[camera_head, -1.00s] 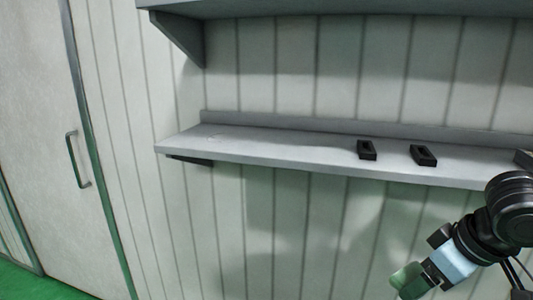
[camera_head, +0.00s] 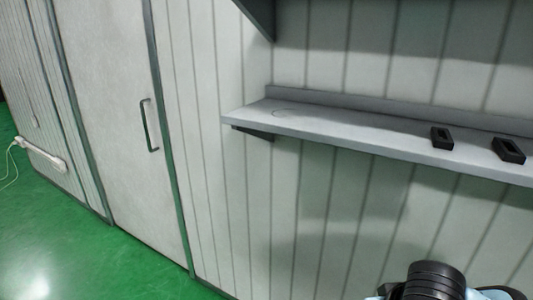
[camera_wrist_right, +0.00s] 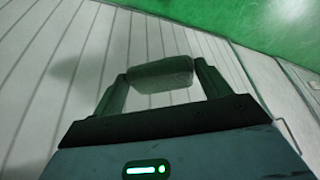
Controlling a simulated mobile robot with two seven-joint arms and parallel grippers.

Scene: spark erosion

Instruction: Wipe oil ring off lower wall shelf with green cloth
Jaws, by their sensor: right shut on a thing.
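The lower wall shelf (camera_head: 350,130) is a grey ledge on the panelled wall in the head view. A faint oil ring (camera_head: 285,113) shows on its top near the left end. My right gripper (camera_wrist_right: 161,77) is shut on the green cloth (camera_wrist_right: 160,70), a folded grey-green pad between its fingertips in the right wrist view. The cloth appears apart from any surface, in front of the wall. In the head view only part of my right arm shows at the bottom right, below the shelf; the cloth is not visible there. My left gripper is not in view.
Two black blocks with slots, a left one (camera_head: 442,138) and a right one (camera_head: 508,150), stand on the shelf right of the ring. An upper shelf (camera_head: 262,14) hangs above. A door (camera_head: 110,110) is at left. The green floor (camera_head: 60,230) there is clear.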

